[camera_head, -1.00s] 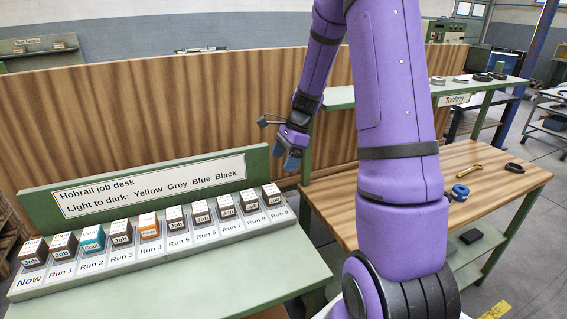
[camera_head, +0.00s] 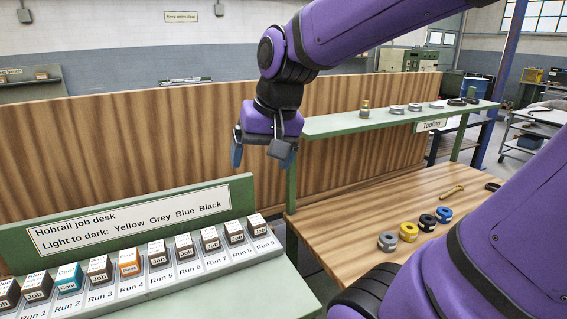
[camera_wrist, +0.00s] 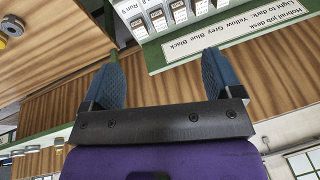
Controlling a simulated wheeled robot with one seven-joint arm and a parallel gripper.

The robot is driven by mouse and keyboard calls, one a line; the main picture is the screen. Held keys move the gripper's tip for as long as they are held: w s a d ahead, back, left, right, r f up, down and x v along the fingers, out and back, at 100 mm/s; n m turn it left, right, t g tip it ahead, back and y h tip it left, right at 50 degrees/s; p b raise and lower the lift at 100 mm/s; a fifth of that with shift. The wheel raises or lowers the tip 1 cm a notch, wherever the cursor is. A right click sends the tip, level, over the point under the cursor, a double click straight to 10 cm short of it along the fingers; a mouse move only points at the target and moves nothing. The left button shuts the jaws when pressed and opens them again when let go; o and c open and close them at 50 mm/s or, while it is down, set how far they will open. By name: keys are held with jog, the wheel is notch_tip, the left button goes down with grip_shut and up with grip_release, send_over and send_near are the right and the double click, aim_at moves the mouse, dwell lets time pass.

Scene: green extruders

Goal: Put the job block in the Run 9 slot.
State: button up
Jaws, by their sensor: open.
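A row of slots (camera_head: 200,268) runs along the job desk, labelled Run 1 to Run 9 where readable. Each visible slot has a block at its back. Most blocks are dark with white tops and read Job; the Run 2 block (camera_head: 68,278) is teal and the Run 4 block (camera_head: 128,261) is orange. A Job block (camera_head: 257,226) stands in the Run 9 slot at the right end; it also shows in the wrist view (camera_wrist: 137,22). My gripper (camera_head: 262,160) is open and empty, held above and behind the row's right end, apart from the blocks. Its blue fingers are spread in the wrist view (camera_wrist: 160,72).
A sign (camera_head: 130,218) behind the row reads "Light to dark: Yellow Grey Blue Black". A green tooling shelf (camera_head: 400,118) lies right of my gripper. The wooden table (camera_head: 345,207) below holds several coloured rings (camera_head: 408,231) and a brass tool (camera_head: 453,191).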

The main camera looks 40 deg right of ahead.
jog(key=s+a+r+n+t, duration=0.1)
jog(key=s+n, duration=0.3)
jog(key=s, duration=0.3)
jog(key=shift+s+a+r+n+h, duration=0.2)
jog(key=shift+a+r+n+h, duration=0.1)
jog(key=shift+n+h, duration=0.1)
dwell(0.7)
